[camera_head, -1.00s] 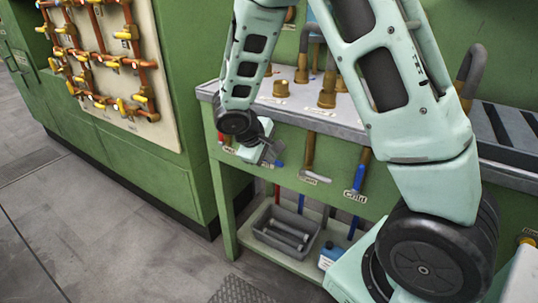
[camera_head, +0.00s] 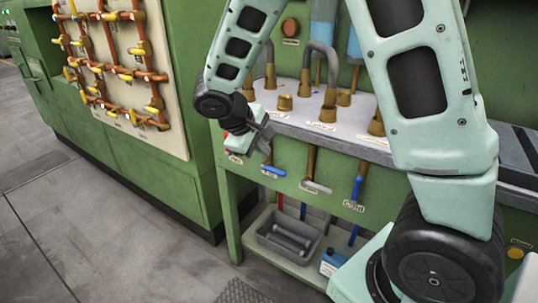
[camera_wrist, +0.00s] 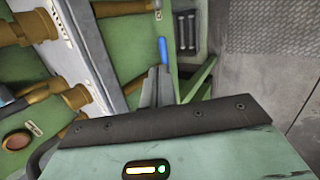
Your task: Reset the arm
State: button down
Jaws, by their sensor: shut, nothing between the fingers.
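My gripper (camera_head: 264,133) shows in the head view at the end of my pale green arm, in front of the left part of the bench's front edge. In the wrist view my gripper (camera_wrist: 158,72) has its two grey fingers together, with nothing between them. A blue lever handle (camera_wrist: 163,50) shows just beyond the fingertips in that view. In the head view a blue lever handle (camera_head: 272,170) hangs on the bench front below my gripper. Whether the gripper touches anything is not clear, but it looks apart from the levers.
The green bench (camera_head: 228,205) carries brass fittings (camera_head: 328,113) and a grey bent pipe (camera_head: 322,62) on its top. A grey bin (camera_head: 268,240) and a blue container (camera_head: 332,260) sit on its lower shelf. A pipe board (camera_head: 165,140) stands left. Grey floor (camera_head: 110,240) is clear.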

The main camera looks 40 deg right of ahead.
jog(key=s+a+r+n+y+p, duration=0.1)
jog(key=s+a+r+y+p, duration=0.1)
jog(key=s+a, duration=0.5)
jog(key=s+a+r+n+y+p, duration=0.1)
jog(key=s+a+r+y+p, duration=0.2)
jog(key=s+a, duration=0.4)
jog(key=s+a+r+n+g+y+p, duration=0.1)
jog(key=s+a+r+p, duration=0.3)
jog(key=s, duration=0.5)
jog(key=a+r+y, duration=0.1)
jog(key=a+r, duration=0.1)
jog(key=a, duration=0.1)
jog(key=shift+s+r, duration=0.3)
